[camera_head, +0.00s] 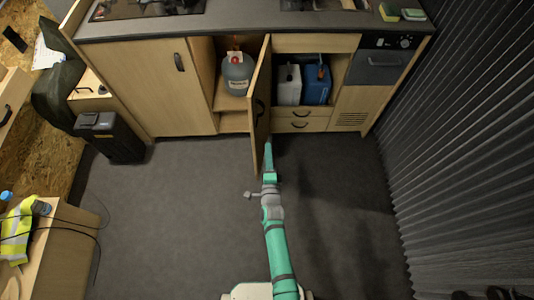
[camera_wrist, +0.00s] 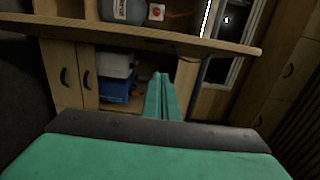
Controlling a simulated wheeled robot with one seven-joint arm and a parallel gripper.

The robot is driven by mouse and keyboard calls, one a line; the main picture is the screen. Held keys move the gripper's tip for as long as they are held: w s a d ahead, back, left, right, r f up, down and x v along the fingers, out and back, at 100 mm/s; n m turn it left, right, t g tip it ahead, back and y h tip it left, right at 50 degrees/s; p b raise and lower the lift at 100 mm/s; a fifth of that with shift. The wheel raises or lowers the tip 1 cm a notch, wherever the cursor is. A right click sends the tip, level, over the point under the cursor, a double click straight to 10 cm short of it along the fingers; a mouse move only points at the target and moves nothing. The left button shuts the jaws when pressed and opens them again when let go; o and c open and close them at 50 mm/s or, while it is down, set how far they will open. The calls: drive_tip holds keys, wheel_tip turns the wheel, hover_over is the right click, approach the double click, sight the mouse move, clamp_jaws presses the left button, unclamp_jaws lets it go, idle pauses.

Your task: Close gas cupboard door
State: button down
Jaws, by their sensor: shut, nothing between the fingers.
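The gas cupboard (camera_head: 233,117) is open, with a grey gas bottle (camera_head: 237,75) inside; the bottle also shows at the top of the wrist view (camera_wrist: 122,10). Its wooden door (camera_head: 259,135) stands swung out into the room, roughly edge-on to the head view, with a dark handle on its face. My gripper (camera_head: 267,146) is shut and empty, low at the door's free end, just right of it in the head view. I cannot tell whether it touches. The closed green fingers (camera_wrist: 162,97) show in the wrist view.
Right of the door, an open compartment holds a white canister (camera_head: 288,85) and a blue canister (camera_head: 317,84) above drawers (camera_head: 300,113). A black bin (camera_head: 111,138) stands left. A bench (camera_head: 65,255) is at lower left. A corrugated dark wall (camera_head: 460,130) bounds the right. The grey floor between is clear.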

drive_tip(key=w+a, duration=0.4)
drive_tip(key=w, duration=0.3)
drive_tip(key=shift+w, duration=0.2)
idle(0.4)
